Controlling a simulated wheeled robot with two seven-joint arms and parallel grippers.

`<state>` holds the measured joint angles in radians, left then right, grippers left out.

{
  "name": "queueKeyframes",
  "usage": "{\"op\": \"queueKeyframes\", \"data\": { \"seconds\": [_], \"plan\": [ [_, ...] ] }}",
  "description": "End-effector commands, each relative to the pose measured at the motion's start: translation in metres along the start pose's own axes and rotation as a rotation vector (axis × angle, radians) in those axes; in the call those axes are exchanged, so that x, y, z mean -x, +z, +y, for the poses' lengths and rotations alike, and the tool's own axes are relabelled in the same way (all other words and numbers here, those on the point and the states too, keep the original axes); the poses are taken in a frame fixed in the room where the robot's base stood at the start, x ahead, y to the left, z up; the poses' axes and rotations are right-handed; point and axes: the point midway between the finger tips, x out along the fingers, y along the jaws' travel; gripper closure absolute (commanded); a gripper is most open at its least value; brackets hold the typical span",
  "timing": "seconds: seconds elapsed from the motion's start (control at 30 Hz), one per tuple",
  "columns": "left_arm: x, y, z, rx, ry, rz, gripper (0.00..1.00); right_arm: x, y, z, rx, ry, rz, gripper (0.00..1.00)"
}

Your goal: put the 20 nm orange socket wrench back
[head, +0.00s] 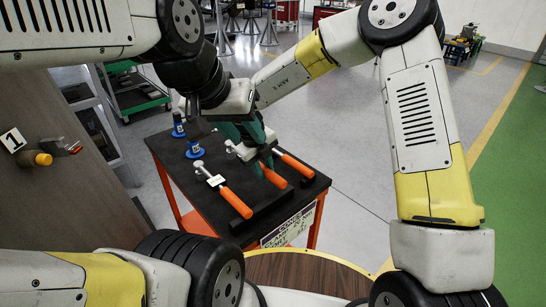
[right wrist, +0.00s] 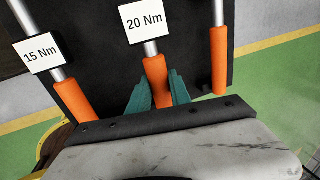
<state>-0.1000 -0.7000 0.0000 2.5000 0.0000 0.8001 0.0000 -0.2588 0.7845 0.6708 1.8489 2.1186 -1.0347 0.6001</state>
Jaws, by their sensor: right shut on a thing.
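The 20 Nm socket wrench, with its orange handle (right wrist: 155,78) and white 20 Nm label (right wrist: 144,22), is between two other orange-handled wrenches. My right gripper (right wrist: 158,92) has its teal fingers on either side of this handle and is shut on it. In the head view the handle (head: 273,178) shows below the right gripper (head: 265,158), over the black cart top (head: 180,170). I cannot tell whether the wrench touches the top.
The 15 Nm wrench (head: 237,203) lies left of it and another orange-handled wrench (head: 296,166) right of it. Blue-based items (head: 195,151) stand at the cart's left. A black raised bar (head: 268,212) runs near the cart's front edge. A wooden round top (head: 300,272) is nearer me.

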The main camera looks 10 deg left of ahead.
Motion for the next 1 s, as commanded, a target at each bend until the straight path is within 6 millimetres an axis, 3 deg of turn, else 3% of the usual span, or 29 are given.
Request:
{"op": "queueKeyframes", "data": {
  "seconds": [1.0],
  "plan": [
    [0.0, 0.0, 0.0, 0.0, 0.0, 0.0, 0.64, -0.011, 0.001, 0.003, 0.0, -0.001, -0.002, 1.0]
  ]
}}
